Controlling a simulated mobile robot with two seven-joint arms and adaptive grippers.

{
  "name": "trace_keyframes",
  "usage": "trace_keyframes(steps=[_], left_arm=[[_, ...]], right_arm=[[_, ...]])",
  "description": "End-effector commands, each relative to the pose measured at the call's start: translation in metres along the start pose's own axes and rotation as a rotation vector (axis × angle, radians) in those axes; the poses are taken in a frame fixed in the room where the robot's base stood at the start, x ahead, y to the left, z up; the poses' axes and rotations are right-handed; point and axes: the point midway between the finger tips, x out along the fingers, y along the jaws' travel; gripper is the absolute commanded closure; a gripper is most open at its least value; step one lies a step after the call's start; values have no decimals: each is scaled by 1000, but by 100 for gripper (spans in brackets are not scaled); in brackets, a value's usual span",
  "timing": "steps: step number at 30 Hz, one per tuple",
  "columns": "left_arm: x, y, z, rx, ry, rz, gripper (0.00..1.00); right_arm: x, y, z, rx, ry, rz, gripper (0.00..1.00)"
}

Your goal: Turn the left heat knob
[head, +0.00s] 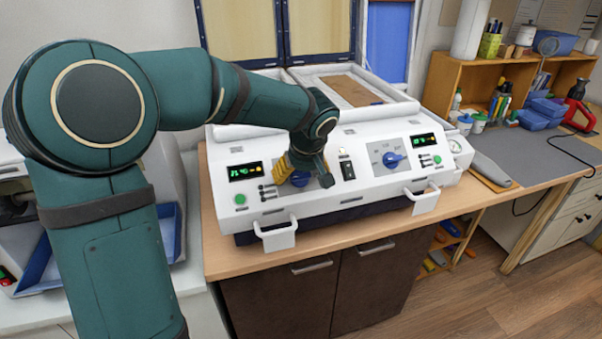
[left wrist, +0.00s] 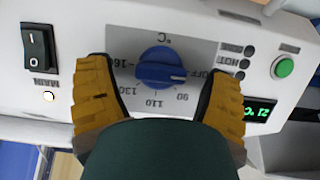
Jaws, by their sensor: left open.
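The left heat knob is a blue dial (left wrist: 160,68) on a grey panel with temperature marks and OFF. In the left wrist view it sits between the two yellow fingers of my left gripper (left wrist: 158,95), with a gap on both sides. Its white pointer line lies toward the side between OFF and 90. In the head view my left gripper (head: 302,172) is at the left panel of the white machine (head: 330,205), and the knob (head: 299,179) is partly hidden behind it. My left gripper is open and holds nothing. My right gripper is not in view.
A second blue knob (head: 393,160) is on the machine's right panel. A black rocker switch (head: 348,170) sits between the panels. A green button (head: 240,199) and a lit display (head: 245,171) are left of the knob. White handles (head: 278,238) stick out in front.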

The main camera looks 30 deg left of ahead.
Motion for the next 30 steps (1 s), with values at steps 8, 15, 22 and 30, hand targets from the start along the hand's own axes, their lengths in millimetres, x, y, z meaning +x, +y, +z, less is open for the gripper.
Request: trace_keyframes(steps=[8,15,22,30], left_arm=[[0,0,0,0,0,0,79],[0,0,0,5,-1,-3,88],[0,1,0,70,-1,-25,88],[0,2,1,257,-2,-92,88]], right_arm=[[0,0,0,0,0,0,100],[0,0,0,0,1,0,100],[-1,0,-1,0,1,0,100],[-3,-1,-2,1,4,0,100]])
